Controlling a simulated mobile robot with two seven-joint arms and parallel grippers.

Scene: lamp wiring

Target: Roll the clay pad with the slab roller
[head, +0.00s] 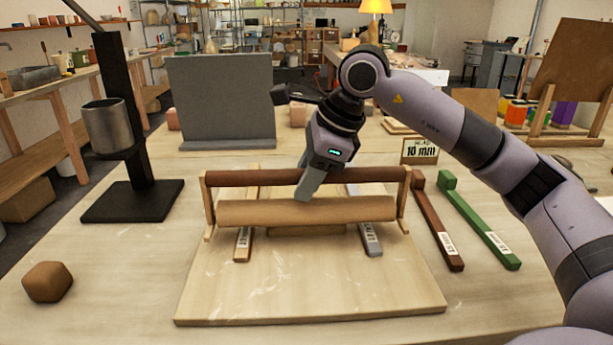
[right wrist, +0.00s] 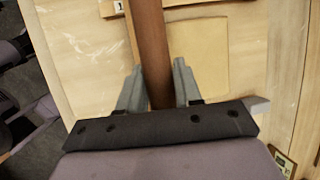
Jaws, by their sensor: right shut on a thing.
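The slab roller (head: 260,212) is a tan wooden cylinder in a frame with a dark brown handle bar (head: 250,178) above it. It stands across a pale wooden board (head: 300,290). The clay pad (head: 307,231) shows as a thin tan strip in front of the cylinder; the rest is hidden in the head view. In the right wrist view the pad (right wrist: 200,60) is a flat tan rectangle beside the bar. My right gripper (head: 307,184) is shut on the handle bar near its middle, with a finger on each side of it in the right wrist view (right wrist: 157,92). My left gripper is out of view.
A wooden strip (head: 243,245) and a grey strip (head: 371,238) lie under the roller's ends. Brown (head: 437,225) and green (head: 482,225) strips lie to the right. A "10 mm" sign (head: 420,151), grey upright slab (head: 220,105), cup stand (head: 130,200) and clay lump (head: 48,282) surround the board.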

